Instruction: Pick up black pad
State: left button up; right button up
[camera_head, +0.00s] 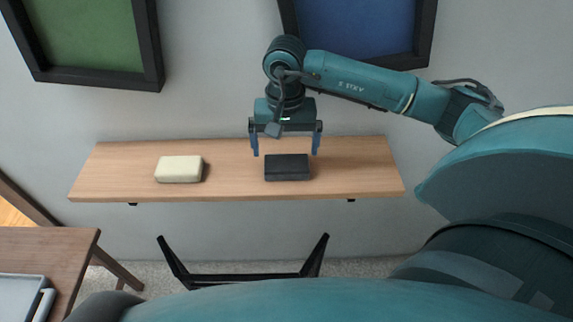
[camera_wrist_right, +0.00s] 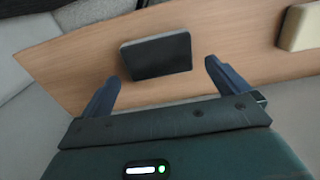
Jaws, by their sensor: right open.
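The black pad (camera_head: 287,168) is a dark flat block lying on a wooden wall shelf (camera_head: 120,179), right of the shelf's middle. It also shows in the right wrist view (camera_wrist_right: 157,56), just beyond the fingertips. My right gripper (camera_head: 286,150) is open and points down over the pad, its blue fingers spread wider than the pad. In the right wrist view the gripper (camera_wrist_right: 163,76) is empty, with a finger toward each side of the pad and shelf surface visible between. My left gripper is not in view.
A cream block (camera_head: 179,169) lies on the shelf left of the pad, with bare shelf between. Framed green (camera_head: 85,30) and blue (camera_head: 355,25) panels hang on the wall above. A wooden table (camera_head: 60,248) with a grey tray (camera_head: 20,293) is at lower left.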

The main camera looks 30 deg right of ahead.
aim_at(286, 163)
notch_tip(286, 163, down, 5)
jog(key=shift+s+p, duration=0.15)
jog(key=shift+p, duration=0.2)
jog(key=shift+c, duration=0.3)
jog(key=c, duration=0.7)
jog(key=shift+r, duration=0.15)
notch_tip(286, 163, up, 10)
jog(key=shift+b, duration=0.35)
